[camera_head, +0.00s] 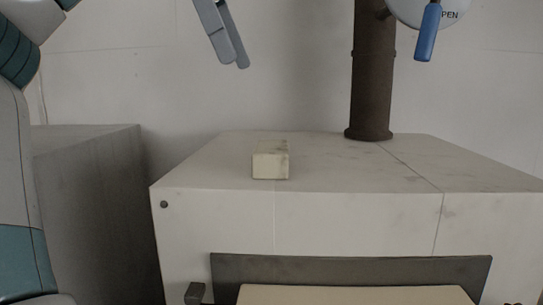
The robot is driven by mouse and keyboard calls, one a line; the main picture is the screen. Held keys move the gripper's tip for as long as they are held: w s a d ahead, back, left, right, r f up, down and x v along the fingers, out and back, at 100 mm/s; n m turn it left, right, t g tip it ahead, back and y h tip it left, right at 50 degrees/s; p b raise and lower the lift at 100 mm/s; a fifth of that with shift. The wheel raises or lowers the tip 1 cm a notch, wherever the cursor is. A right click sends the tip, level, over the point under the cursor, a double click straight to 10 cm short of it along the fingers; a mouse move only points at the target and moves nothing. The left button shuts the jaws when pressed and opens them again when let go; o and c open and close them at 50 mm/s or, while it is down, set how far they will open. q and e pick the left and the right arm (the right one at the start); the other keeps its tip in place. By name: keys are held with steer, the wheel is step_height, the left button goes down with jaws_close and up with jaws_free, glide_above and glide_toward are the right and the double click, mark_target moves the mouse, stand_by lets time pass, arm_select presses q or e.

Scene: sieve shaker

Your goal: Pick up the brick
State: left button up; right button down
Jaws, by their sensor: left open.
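The brick (270,161) is a small pale cream block. It rests on the flat top of the white cabinet (330,160), near its front edge and left of the pipe. My left gripper (236,62) shows at the top, its two grey fingers pointing down and seen almost side-on. It is open, with nothing seen between the fingers. It appears above and slightly left of the brick, clear of it in the picture. My right gripper is not in view.
A dark brown pipe (371,95) rises from the cabinet top, with a blue handle (427,32) and a round sign beside it. A grey box (90,200) stands at left. A dark-framed panel (350,268) is on the cabinet front. The cabinet top around the brick is clear.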

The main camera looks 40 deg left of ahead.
arm_select(q)
steer(key=p, duration=0.2)
glide_above(272, 145)
steer(key=s+a, duration=0.2)
steer(key=f, duration=1)
steer(key=shift+w+d+f, duration=0.15)
steer(key=shift+w+d, duration=0.05)
steer(key=shift+w+d+f, duration=0.1)
steer(key=shift+d+f, duration=0.1)
steer(key=shift+f, duration=0.2)
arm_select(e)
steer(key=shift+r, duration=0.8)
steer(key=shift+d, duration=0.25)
arm_select(q)
steer(key=shift+f, duration=0.15)
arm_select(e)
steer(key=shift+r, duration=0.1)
